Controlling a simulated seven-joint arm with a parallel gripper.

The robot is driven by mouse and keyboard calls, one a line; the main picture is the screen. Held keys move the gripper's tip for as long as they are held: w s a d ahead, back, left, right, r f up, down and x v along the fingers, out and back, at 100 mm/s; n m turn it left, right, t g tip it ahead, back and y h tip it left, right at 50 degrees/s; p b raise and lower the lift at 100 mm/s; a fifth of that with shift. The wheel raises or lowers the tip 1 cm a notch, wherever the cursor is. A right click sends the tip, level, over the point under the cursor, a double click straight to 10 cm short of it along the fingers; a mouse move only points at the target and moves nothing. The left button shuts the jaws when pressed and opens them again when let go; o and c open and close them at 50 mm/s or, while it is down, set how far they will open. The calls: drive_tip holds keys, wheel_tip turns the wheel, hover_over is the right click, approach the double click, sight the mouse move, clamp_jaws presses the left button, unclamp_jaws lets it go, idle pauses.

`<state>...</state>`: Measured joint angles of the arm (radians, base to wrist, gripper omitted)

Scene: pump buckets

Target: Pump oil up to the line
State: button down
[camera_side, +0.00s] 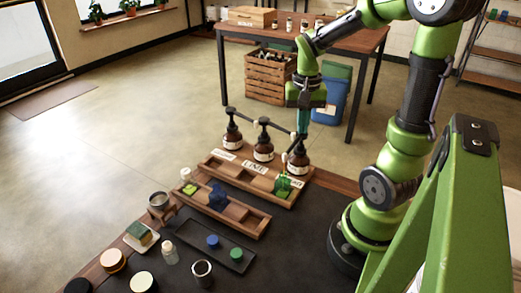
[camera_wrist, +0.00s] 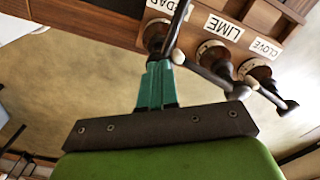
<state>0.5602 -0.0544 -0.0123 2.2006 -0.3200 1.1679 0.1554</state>
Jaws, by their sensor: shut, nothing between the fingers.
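Three brown pump bottles with black heads stand in a row in the side view: left (camera_side: 232,137), middle (camera_side: 263,149) and right (camera_side: 298,161). The wrist view shows their labels: CEDAR (camera_wrist: 161,6), LIME (camera_wrist: 223,26) and CLOVE (camera_wrist: 266,48). My gripper (camera_side: 302,133) is shut and empty, pointing down just above the right bottle's pump head. In the wrist view its teal fingertips (camera_wrist: 158,66) overlap the CEDAR pump head (camera_wrist: 178,35); I cannot tell whether they touch. A green clear vessel (camera_side: 284,184) sits before the right bottle. Its fill line and oil level are too small to see.
A front wooden rack (camera_side: 245,222) holds a blue vessel (camera_side: 217,197) and a yellow-green one (camera_side: 190,188). A dark tray (camera_side: 222,253) carries a blue cap (camera_side: 213,241) and a green cap (camera_side: 237,254). A small clear bottle (camera_side: 169,252), a cup (camera_side: 202,272) and jars stand nearby.

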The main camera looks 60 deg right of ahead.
drive_tip(key=shift+f, duration=0.8)
idle(0.4)
drive_tip(key=shift+r, duration=1.75)
drive_tip(key=shift+f, duration=1.7)
drive_tip(key=shift+r, duration=1.7)
drive_tip(key=shift+f, duration=0.1)
